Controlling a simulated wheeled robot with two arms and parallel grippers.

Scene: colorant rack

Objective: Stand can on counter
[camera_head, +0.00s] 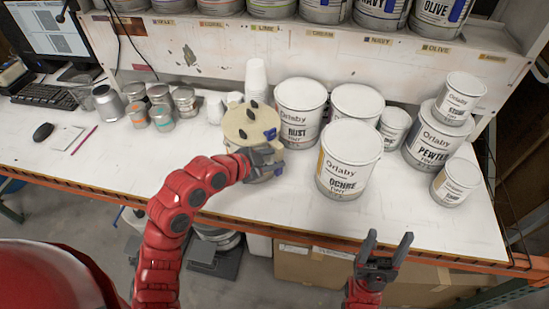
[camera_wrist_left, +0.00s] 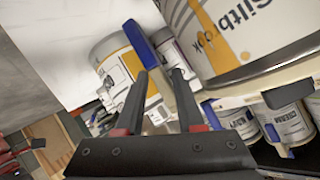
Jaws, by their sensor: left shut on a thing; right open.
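A can with a round cream lid (camera_head: 248,124) bearing several dark knobs and a blue part stands out at the middle of the counter in the head view. My left gripper (camera_head: 268,154) is shut on its near right side. My arm and gripper hide part of its body, and I cannot tell whether its base touches the counter (camera_head: 225,183). My right gripper (camera_head: 386,244) is open and empty, in front of the counter's edge.
The Rust can (camera_head: 302,112) and Ochre can (camera_head: 347,162) stand close on the right. White cups (camera_head: 256,78) are behind. Small tins (camera_head: 161,117) and a keyboard (camera_head: 45,95) are left. Bare counter lies at front left. A shelf (camera_head: 330,45) with cans runs above.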

